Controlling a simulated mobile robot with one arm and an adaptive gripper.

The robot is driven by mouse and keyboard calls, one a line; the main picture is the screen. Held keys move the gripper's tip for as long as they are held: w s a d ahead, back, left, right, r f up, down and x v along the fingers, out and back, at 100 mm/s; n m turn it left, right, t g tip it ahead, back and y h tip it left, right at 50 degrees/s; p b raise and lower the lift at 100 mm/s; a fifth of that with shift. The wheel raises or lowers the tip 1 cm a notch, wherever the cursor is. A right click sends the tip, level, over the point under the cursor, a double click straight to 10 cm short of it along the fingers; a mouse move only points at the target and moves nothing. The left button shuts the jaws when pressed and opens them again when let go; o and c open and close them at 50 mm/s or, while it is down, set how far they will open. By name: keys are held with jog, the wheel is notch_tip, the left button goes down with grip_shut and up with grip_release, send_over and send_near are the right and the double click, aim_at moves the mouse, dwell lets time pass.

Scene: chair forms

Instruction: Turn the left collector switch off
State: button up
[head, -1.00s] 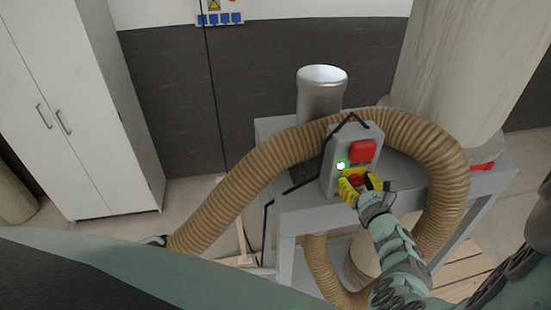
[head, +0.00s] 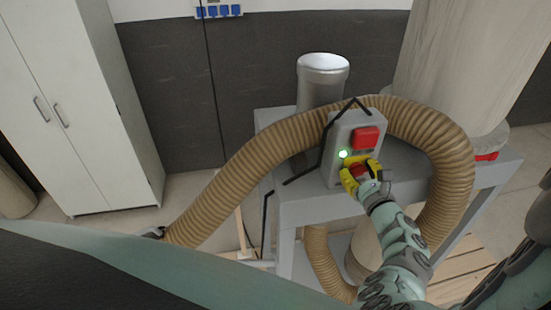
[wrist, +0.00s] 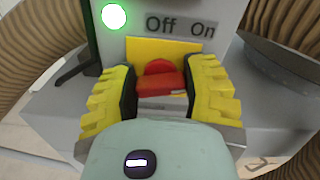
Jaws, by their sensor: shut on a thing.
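The switch box (head: 341,135) is a grey upright box on a grey stand, with a large red button (head: 367,138) on its upper front. A green lamp (head: 343,154) on it is lit and also shows in the wrist view (wrist: 113,16). The wrist view shows the label "Off On" (wrist: 180,25) above a yellow plate (wrist: 150,48) with a red switch knob (wrist: 160,78). My gripper (head: 359,176), with yellow fingers, is shut on this knob, one finger on each side. In the head view the fingers partly hide the knob. Only one such box is in view.
A ribbed tan hose (head: 235,178) arches behind the box and down its right side. A metal cylinder (head: 322,85) and a large pale bag (head: 460,65) stand behind. A white cabinet (head: 70,110) is at left.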

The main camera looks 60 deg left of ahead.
jog(key=n+b, duration=0.1)
jog(key=b, duration=0.1)
jog(key=n+b, duration=0.2)
jog(key=shift+f+n, duration=0.3)
jog(key=shift+f, duration=0.1)
jog(key=n+b, duration=0.1)
jog(key=b, duration=0.1)
jog(key=n+b, duration=0.2)
jog(key=shift+s+a+f+n, duration=0.1)
jog(key=shift+s+n, duration=0.05)
jog(key=shift+n, duration=0.15)
jog(key=n+b, duration=0.4)
jog(key=b, duration=0.1)
jog(key=shift+n+b, duration=0.3)
jog(key=shift+b, duration=0.05)
jog(key=n+b, duration=0.3)
jog(key=shift+s+r, duration=0.1)
jog(key=shift+r, duration=0.1)
jog(key=o, duration=1.2)
